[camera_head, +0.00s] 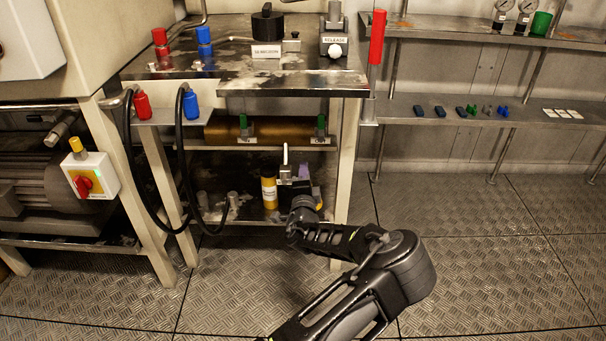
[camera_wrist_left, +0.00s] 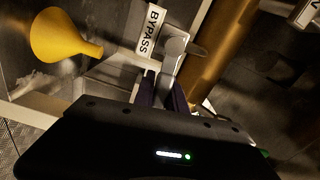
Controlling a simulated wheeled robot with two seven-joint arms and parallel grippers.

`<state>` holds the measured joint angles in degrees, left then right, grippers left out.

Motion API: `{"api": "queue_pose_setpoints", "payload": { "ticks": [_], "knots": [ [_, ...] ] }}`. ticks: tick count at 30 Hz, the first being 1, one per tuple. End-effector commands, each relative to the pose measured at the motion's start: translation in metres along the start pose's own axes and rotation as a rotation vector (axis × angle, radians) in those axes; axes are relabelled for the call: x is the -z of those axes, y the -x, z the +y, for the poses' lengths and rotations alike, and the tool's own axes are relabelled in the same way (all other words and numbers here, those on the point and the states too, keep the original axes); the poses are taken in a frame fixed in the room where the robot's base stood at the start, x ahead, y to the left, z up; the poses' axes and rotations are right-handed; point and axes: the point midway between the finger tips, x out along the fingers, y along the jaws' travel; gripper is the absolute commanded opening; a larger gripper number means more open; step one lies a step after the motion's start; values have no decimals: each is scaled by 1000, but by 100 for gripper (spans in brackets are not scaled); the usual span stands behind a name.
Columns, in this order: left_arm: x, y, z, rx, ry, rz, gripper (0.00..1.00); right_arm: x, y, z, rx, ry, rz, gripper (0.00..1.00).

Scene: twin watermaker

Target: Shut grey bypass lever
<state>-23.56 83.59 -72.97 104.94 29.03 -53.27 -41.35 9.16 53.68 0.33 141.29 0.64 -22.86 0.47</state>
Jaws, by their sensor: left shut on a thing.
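The grey bypass lever (camera_wrist_left: 175,50) is in the left wrist view, beside a white BYPASS label (camera_wrist_left: 151,30). My left gripper (camera_wrist_left: 165,92) has its two dark purple fingers closed around the lever's near part. In the head view, my left gripper (camera_head: 303,174) is under the bench at the lower shelf. A pale upright piece (camera_head: 285,155) shows just left of it there. The gripper and arm hide part of the lever's mount. My right gripper is out of view.
A brown pipe (camera_wrist_left: 213,50) runs close by on the right. Black hoses (camera_head: 131,180) hang at left. The bench leg (camera_head: 347,160) is close on the right.

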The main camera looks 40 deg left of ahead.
Motion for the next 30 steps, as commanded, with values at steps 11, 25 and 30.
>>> {"api": "queue_pose_setpoints", "payload": {
  "ticks": [11, 25, 30],
  "knots": [
    [0, 0, 8, 0, -126, 2, 0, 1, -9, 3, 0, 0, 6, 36],
    [0, 0, 7, 0, -131, 1, 23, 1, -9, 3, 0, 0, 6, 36],
    [0, 0, 7, 0, -130, 0, 37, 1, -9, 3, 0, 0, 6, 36]
  ]
}}
